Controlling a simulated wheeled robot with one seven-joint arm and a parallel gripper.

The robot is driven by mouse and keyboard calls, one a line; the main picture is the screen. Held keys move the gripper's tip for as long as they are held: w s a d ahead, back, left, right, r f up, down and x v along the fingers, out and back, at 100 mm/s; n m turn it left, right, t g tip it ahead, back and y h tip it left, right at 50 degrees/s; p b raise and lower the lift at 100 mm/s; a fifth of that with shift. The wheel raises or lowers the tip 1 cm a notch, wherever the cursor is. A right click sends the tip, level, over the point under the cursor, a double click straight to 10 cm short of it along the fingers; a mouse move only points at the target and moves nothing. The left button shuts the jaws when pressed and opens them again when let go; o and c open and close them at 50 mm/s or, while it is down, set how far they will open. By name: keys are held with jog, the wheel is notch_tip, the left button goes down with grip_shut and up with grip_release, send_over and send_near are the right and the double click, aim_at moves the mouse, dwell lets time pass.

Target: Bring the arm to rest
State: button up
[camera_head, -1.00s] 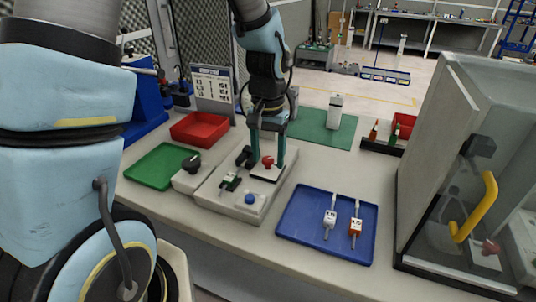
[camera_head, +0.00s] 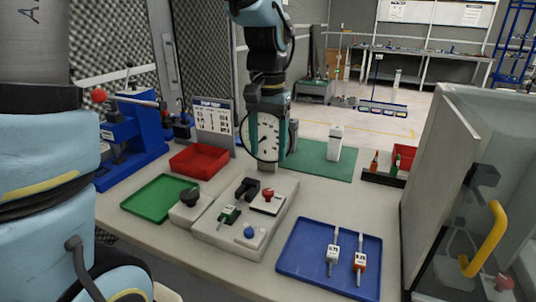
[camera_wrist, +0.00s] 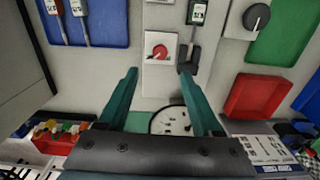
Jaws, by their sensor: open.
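My gripper (camera_head: 268,135) hangs above the back of the light grey test fixture in the head view, in front of a round white dial (camera_head: 264,142). In the wrist view its two teal fingers (camera_wrist: 160,105) stand wide apart with nothing between them.
A blue tray (camera_head: 300,262) holds two small labelled devices. A green tray (camera_head: 152,205) and red bin (camera_head: 198,159) lie left. A glass-walled cabinet (camera_head: 428,160) with a yellow handle stands right. A white bottle (camera_head: 334,145) stands on a green mat at the back.

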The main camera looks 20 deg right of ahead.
dwell(0.3)
jog(key=a+f+n, duration=0.3)
jog(key=a, duration=0.9)
jog(key=w+a+f+n+t, duration=0.1)
jog(key=a+f+n, duration=0.3)
jog(key=a, duration=0.9)
jog(key=shift+w+a+n+t, duration=0.15)
jog(key=shift+a+n+t, duration=0.1)
jog(key=shift+n+t, duration=0.05)
